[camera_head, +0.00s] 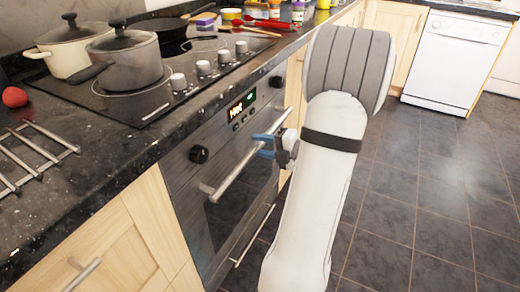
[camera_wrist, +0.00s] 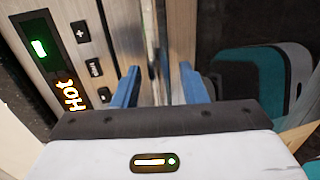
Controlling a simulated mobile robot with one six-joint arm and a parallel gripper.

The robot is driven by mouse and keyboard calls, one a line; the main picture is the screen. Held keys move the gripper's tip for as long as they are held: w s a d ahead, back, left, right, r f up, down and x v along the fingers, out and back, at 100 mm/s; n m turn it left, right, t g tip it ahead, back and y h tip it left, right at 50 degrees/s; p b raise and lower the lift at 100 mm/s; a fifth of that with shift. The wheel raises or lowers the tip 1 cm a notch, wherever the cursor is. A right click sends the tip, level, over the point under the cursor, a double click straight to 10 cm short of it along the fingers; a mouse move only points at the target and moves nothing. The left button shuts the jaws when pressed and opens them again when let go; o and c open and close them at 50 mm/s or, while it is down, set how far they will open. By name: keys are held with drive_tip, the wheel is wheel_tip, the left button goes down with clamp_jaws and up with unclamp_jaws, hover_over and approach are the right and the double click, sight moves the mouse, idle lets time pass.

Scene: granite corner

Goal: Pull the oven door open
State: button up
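The oven door (camera_head: 232,200) is a dark glass and steel front below the control panel, and it looks closed. Its silver bar handle (camera_head: 232,178) runs along the top of the door. My gripper (camera_head: 266,143) is at the far part of the handle, with its blue fingers reaching toward it. In the wrist view, the two blue fingers (camera_wrist: 160,88) are spread apart. A pale vertical strip that looks like the handle (camera_wrist: 161,45) lies between them, with gaps beside it. The wrist view does not show clear contact. My arm hides part of the oven's far side.
The oven panel has knobs (camera_head: 199,154) and a lit display (camera_head: 241,104). Pots (camera_head: 130,65) stand on the hob above. Wooden cabinets (camera_head: 125,245) flank the oven. The dark tiled floor (camera_head: 420,220) right of my arm is clear, up to a white dishwasher (camera_head: 455,62).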

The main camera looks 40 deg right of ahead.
drive_tip(key=shift+w+a+f, duration=0.1)
drive_tip(key=shift+w+a, duration=0.15)
drive_tip(key=shift+w, duration=0.3)
clamp_jaws()
